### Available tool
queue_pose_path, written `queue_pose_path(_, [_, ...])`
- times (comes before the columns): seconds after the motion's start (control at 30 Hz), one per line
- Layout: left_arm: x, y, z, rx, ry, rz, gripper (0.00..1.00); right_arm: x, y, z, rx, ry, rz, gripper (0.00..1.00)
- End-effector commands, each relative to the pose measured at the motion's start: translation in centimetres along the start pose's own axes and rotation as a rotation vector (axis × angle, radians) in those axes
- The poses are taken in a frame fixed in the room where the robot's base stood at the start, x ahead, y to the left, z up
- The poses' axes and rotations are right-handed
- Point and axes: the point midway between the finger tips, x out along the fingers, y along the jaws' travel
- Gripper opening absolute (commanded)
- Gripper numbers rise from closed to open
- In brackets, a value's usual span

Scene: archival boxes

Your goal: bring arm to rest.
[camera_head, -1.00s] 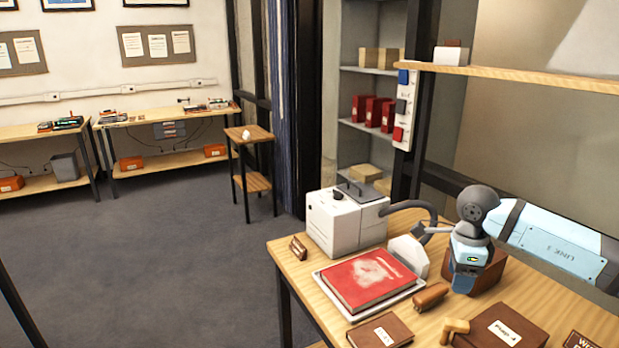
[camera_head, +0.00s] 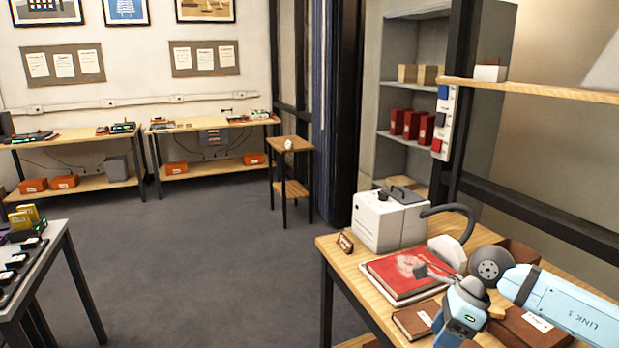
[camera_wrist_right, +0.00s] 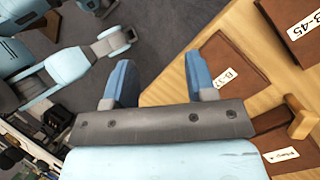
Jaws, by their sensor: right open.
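My left gripper is not identifiable in either view.
The table holds a white machine (camera_head: 385,220) with a dark hose, a red book (camera_head: 395,272) on a white tray, and small brown boxes (camera_head: 415,318). A shelf (camera_head: 540,90) is above. A dark table (camera_head: 55,240) with devices stands at left. Open floor (camera_head: 200,260) lies between.

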Motion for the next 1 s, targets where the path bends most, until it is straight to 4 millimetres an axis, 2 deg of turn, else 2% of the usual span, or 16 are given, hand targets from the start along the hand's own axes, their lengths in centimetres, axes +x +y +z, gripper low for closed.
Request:
queue_pose_path(0.03, [0.1,0.0,-0.2,-0.001,0.004,0.0,0.0,2.2,1.8,1.5,0.015,-0.088,0.069,0.51])
queue_pose_path(0.1, [0.2,0.1,-0.5,-0.003,0.009,0.0,0.0,4.5,4.4,3.9,0.058,-0.234,0.172,0.51])
queue_pose_path(0.2, [0.2,0.1,-0.6,-0.002,0.012,0.001,0.0,7.0,8.4,7.4,0.168,-0.466,0.341,0.51])
queue_pose_path(0.33, [0.2,0.0,-0.5,0.001,0.009,0.001,0.0,8.1,12.4,11.1,0.396,-0.771,0.572,0.51])
queue_pose_path(0.4, [0.1,0.0,-0.3,0.003,0.005,0.001,0.0,8.2,13.6,12.3,0.553,-0.92,0.692,0.51])
queue_pose_path(0.5, [0.0,-0.1,0.0,0.007,0.0,0.001,0.0,8.1,14.1,12.8,0.816,-1.114,0.854,0.51])
queue_pose_path(0.57, [-0.1,-0.2,0.1,0.009,-0.002,0.001,0.0,8.1,13.9,12.5,0.992,-1.217,0.944,0.51])
queue_pose_path(0.67, [-0.1,-0.2,0.2,0.012,-0.005,0.001,0.0,9.0,13.0,10.7,1.319,-1.362,1.08,0.51])
queue_pose_path(0.77, [-0.1,-0.3,0.2,0.013,-0.005,0.001,0.0,11.1,12.1,7.6,1.681,-1.469,1.192,0.51])
queue_pose_path(0.83, [-0.1,-0.3,0.2,0.013,-0.005,0.001,0.0,13.0,11.8,4.8,1.945,-1.518,1.254,0.51])
queue_pose_path(0.97, [-0.1,-0.2,0.2,0.01,-0.003,0.0,0.0,17.0,12.5,-0.5,2.39,-1.546,1.319,0.51])
queue_pose_path(1.0, [-0.1,-0.2,0.1,0.008,-0.003,0.0,0.0,18.2,13.0,-1.9,-2.372,1.457,-1.256,0.51])
